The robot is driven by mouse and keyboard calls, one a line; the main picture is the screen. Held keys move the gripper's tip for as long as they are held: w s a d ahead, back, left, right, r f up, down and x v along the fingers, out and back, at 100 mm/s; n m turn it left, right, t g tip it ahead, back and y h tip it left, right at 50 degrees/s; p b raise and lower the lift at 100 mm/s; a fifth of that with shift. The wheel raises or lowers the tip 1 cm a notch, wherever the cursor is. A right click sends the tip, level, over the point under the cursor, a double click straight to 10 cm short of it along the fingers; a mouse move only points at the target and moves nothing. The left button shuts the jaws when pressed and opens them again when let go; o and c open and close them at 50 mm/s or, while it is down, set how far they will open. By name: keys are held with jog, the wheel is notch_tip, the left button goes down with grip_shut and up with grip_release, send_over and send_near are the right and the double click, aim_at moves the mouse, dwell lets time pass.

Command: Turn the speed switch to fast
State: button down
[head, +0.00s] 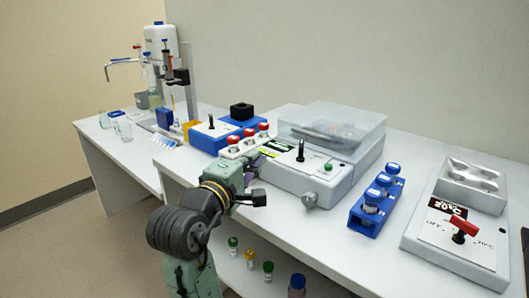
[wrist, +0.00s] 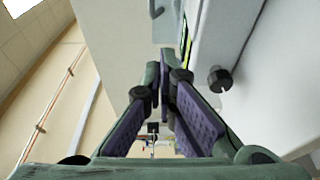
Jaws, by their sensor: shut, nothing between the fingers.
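A grey device (head: 285,180) with a clear lid stands mid-bench. It has a black upright lever (head: 300,150) on top, a green button (head: 328,167) and a knob (head: 310,199) on its front. A blue-and-white box (head: 208,133) further left has another black lever (head: 211,121). I cannot read which one is marked as the speed switch. My gripper (head: 257,176) is shut and empty, at the left front of the grey device. In the wrist view its fingers (wrist: 165,85) are close together, and the dark knob (wrist: 220,79) is to their right, apart from them.
Several red-capped items (head: 249,138) stand close behind my gripper. A blue rack of vials (head: 372,207) stands right of the device. A panel with a red switch (head: 465,227) is at the far right. Bottles stand on the lower shelf. Bare bench (head: 335,238) lies in front.

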aim_at(301, 147)
jog(key=p+x, duration=0.1)
jog(key=x, duration=0.7)
jog(key=shift+w+d+p, duration=0.3)
jog(key=shift+w+p, duration=0.05)
jog(key=shift+s+d+p, duration=0.15)
jog(key=shift+d, duration=0.45)
jog(key=shift+s+d+p, duration=0.15)
jog(key=shift+d, duration=0.45)
jog(key=shift+s+d, duration=0.1)
jog(key=shift+d, duration=0.45)
jog(key=shift+d+m+g+h+p, duration=0.35)
jog(key=shift+m+g+h+p, duration=0.35)
jog(key=shift+h, duration=0.4)
jog(key=shift+w+h, duration=0.25)
jog(key=shift+h, duration=0.05)
jog(key=shift+w+d+m+g+h+p, duration=0.1)
jog(key=shift+w+m+g+h+p, duration=0.2)
jog(key=shift+m+g+h, duration=0.4)
jog(key=shift+w+d+m+g+h+p, duration=0.15)
jog(key=shift+m+g+h+p, duration=0.3)
jog(key=shift+m+h, duration=0.45)
jog(key=shift+w+a, duration=0.1)
jog(key=shift+w, duration=0.1)
